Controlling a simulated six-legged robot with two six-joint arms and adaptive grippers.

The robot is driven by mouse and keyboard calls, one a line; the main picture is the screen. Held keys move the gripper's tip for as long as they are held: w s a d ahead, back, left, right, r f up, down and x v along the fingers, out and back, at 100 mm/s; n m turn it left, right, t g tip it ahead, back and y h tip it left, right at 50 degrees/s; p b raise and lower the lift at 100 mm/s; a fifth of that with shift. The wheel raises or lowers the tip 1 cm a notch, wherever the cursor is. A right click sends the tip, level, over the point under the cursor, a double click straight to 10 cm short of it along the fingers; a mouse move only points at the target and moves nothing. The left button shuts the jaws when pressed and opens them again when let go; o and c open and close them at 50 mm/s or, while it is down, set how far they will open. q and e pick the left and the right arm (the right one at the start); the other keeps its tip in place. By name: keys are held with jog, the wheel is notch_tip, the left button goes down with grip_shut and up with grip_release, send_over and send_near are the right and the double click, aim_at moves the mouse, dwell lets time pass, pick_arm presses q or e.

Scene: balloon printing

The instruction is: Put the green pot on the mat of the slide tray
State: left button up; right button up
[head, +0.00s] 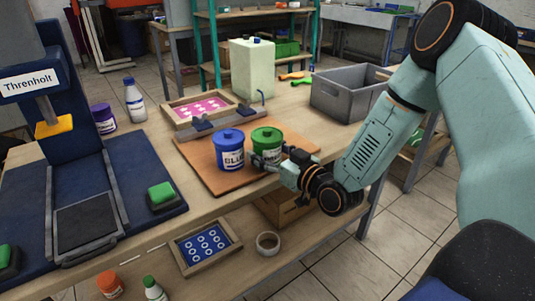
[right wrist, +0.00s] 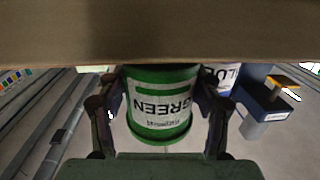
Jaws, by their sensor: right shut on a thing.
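The green pot (head: 267,140) has a green lid and a white label, and is beside the blue pot (head: 230,150) over the brown board (head: 205,175). I cannot tell whether it touches the board. My right gripper (head: 270,163) is shut on the green pot, fingers on both sides. In the right wrist view the pot (right wrist: 158,105) sits between the fingers, its label upside down. The slide tray (head: 113,205) is on the blue Threnholt machine at the left, with a dark, empty mat (head: 87,225). My left gripper is out of view.
A wooden frame with a pink screen (head: 200,108), a pale canister (head: 252,68) and a grey crate (head: 345,95) stand farther back. A purple pot (head: 103,118) and white bottle (head: 135,101) are by the machine. A green button (head: 162,193) sits right of the tray.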

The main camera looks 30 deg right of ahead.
jog(key=shift+f, duration=0.1)
jog(key=o, duration=1.3)
jog(key=shift+o, duration=0.2)
jog(key=s+d+p, duration=0.2)
jog(key=s+p, duration=0.4)
jog(key=s, duration=0.5)
jog(key=shift+s+r, duration=0.2)
jog(key=shift+r, duration=0.25)
jog(key=shift+o, duration=0.5)
jog(key=shift+s+p, duration=0.15)
jog(key=shift+p, duration=0.15)
jog(key=shift+d, duration=0.1)
